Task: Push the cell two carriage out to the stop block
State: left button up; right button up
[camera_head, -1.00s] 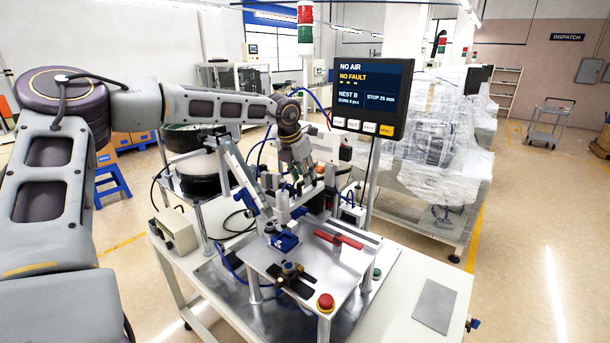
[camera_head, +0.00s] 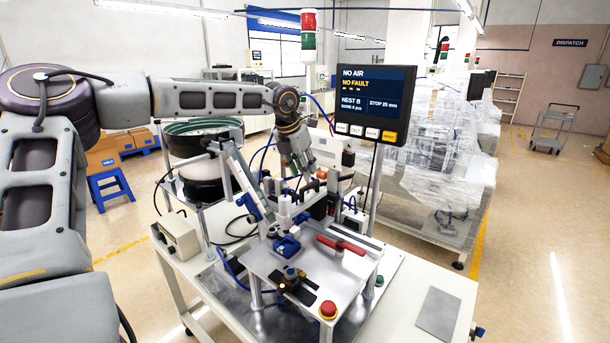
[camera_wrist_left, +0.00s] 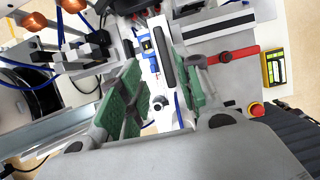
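My left gripper (camera_head: 299,166) hangs over the back of the bench fixture, pointing down. In the left wrist view its two green-padded fingers (camera_wrist_left: 165,100) are apart. Between and beyond them show a white cylinder end (camera_wrist_left: 159,102), a dark bar (camera_wrist_left: 165,58) and a blue-and-white part (camera_wrist_left: 147,46). I see no part gripped. I cannot tell which of these is the cell two carriage, or whether a finger touches it. A blue block (camera_head: 287,246) sits on the fixture plate (camera_head: 262,262) near its left edge. My right gripper is out of view.
A red handle (camera_head: 341,246) and a red stop button (camera_head: 328,310) stand on the plate. The bowl feeder (camera_head: 201,137) is at left. The monitor (camera_head: 372,103), showing "NO AIR", "NO FAULT" and "STOP 25 mm", stands close right of the gripper. The bench's right front is mostly clear.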

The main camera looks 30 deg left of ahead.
pick_arm(q)
jog(key=v, duration=0.7)
jog(key=shift+a, duration=0.1)
dwell(0.7)
